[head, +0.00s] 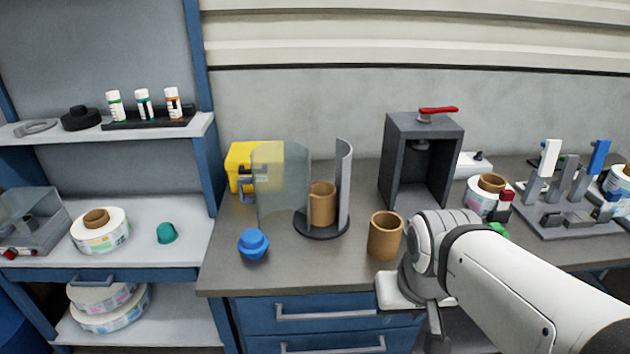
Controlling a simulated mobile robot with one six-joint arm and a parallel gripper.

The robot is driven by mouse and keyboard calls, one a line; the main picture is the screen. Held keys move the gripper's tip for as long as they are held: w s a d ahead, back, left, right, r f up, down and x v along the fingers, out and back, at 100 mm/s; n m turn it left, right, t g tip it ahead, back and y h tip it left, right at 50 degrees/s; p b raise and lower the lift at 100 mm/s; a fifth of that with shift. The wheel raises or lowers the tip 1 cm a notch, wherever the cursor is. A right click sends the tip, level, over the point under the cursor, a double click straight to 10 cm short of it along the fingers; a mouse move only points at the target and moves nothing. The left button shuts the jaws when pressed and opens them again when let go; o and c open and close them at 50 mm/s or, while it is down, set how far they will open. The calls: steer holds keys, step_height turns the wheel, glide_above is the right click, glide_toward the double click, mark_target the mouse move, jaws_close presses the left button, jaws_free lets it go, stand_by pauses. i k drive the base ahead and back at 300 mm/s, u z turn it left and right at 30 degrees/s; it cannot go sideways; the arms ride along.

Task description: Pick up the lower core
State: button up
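One core (385,237) is upright near the front edge of the counter, just left of my arm. The other core (322,206) stands on a round dark base between a clear curved guard (280,185) and a grey curved plate (344,185). I cannot tell which is the lower core. My gripper (418,312) is low at the counter's front edge, in front of the nearer core. Its fingers are mostly hidden by my wrist, so its opening and any contact do not show.
A blue knobbed piece (254,245) sits left of the cores, with a yellow box (242,165) behind. A grey press with a red handle (423,160) stands behind the nearer core. Label reels (100,235) lie on the left shelf. The counter between the blue piece and nearer core is clear.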

mark_target(322, 204)
steer(key=i, duration=0.95)
steer(key=u, duration=0.05)
